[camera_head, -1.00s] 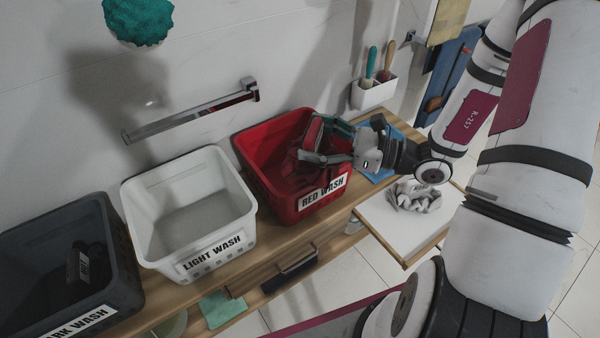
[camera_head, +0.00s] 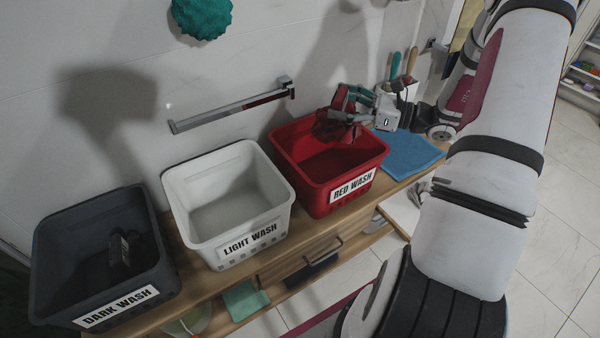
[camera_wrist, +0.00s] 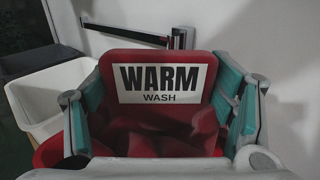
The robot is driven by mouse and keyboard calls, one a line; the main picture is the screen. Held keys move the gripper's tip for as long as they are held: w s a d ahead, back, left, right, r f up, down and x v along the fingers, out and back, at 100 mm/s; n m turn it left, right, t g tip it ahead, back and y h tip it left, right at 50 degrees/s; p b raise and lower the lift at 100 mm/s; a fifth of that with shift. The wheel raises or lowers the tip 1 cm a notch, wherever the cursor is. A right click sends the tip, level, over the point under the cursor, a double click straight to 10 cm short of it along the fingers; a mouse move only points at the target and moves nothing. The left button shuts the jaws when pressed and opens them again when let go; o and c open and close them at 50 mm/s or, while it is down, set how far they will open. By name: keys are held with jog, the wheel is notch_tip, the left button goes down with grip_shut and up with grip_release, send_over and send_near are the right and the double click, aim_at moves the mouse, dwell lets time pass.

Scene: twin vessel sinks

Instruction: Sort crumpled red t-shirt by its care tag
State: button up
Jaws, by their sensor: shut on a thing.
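My gripper (camera_head: 352,107) is shut on the crumpled red t-shirt (camera_head: 335,127), which hangs from it over the back part of the red bin (camera_head: 313,188) marked RED WASH. In the wrist view the red t-shirt (camera_wrist: 160,128) sits between my two teal-padded fingers (camera_wrist: 158,112). A white tag (camera_wrist: 160,84) on it faces the camera and reads WARM WASH. The white bin (camera_head: 203,242) marked LIGHT WASH stands left of the red bin. The dark grey bin (camera_head: 60,303) marked DARK WASH is at far left, with a dark item (camera_head: 124,249) inside.
A chrome rail (camera_head: 230,106) juts from the wall behind the bins. A folded blue cloth (camera_head: 408,152) lies on the wooden counter right of the red bin. A holder (camera_head: 401,91) with brushes stands near my gripper. A teal item (camera_head: 202,17) is on the wall above.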

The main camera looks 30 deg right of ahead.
jog(key=shift+w+f, duration=0.15)
jog(key=shift+w, duration=0.05)
jog(key=shift+a+f+b, duration=0.15)
jog(key=shift+f+b, duration=0.5)
jog(key=shift+f, duration=0.05)
notch_tip(320, 180, down, 4)
jog(key=b, duration=0.3)
jog(key=shift+f, duration=0.1)
jog(key=o, duration=1.3)
jog(key=shift+o, duration=0.2)
jog(key=v, duration=1.2)
